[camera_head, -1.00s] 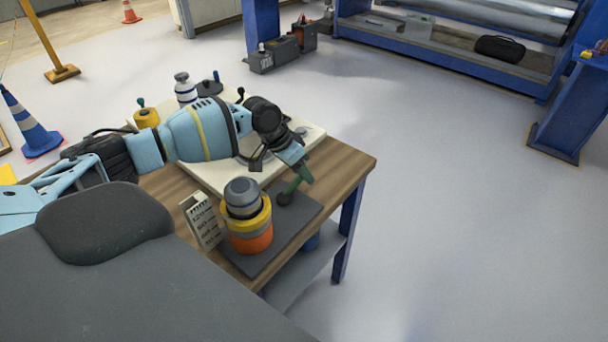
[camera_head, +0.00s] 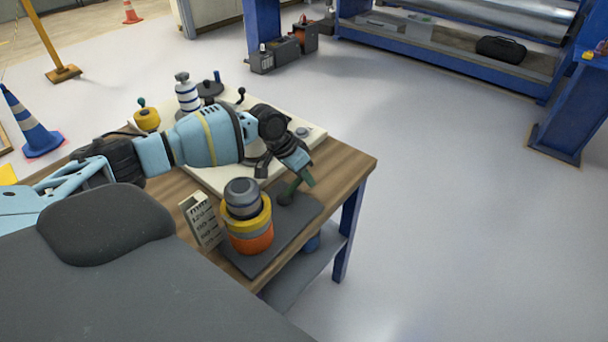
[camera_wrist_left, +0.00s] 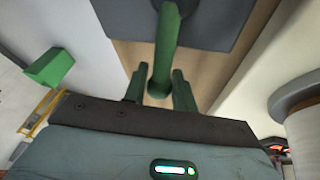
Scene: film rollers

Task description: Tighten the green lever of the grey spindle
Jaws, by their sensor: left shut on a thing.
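In the left wrist view, a green lever (camera_wrist_left: 166,45) runs down from a dark grey plate (camera_wrist_left: 205,18). Its lower end lies between the two dark green fingers of my left gripper (camera_wrist_left: 159,88), which is shut on it. In the head view, my left gripper (camera_head: 294,184) reaches down at the table's right side, and its dark green parts blend with the lever. A lighter green block (camera_wrist_left: 50,68) shows to the left in the wrist view; I cannot tell what it belongs to. The grey spindle cannot be picked out for certain. My right gripper is not in view.
A grey, yellow and orange stack (camera_head: 247,215) stands on the dark mat (camera_head: 292,231) near the gripper, beside a slotted light block (camera_head: 201,222). A white board (camera_head: 313,133) behind carries a yellow knob (camera_head: 147,119) and a striped bottle-like part (camera_head: 187,93). The floor to the right is clear.

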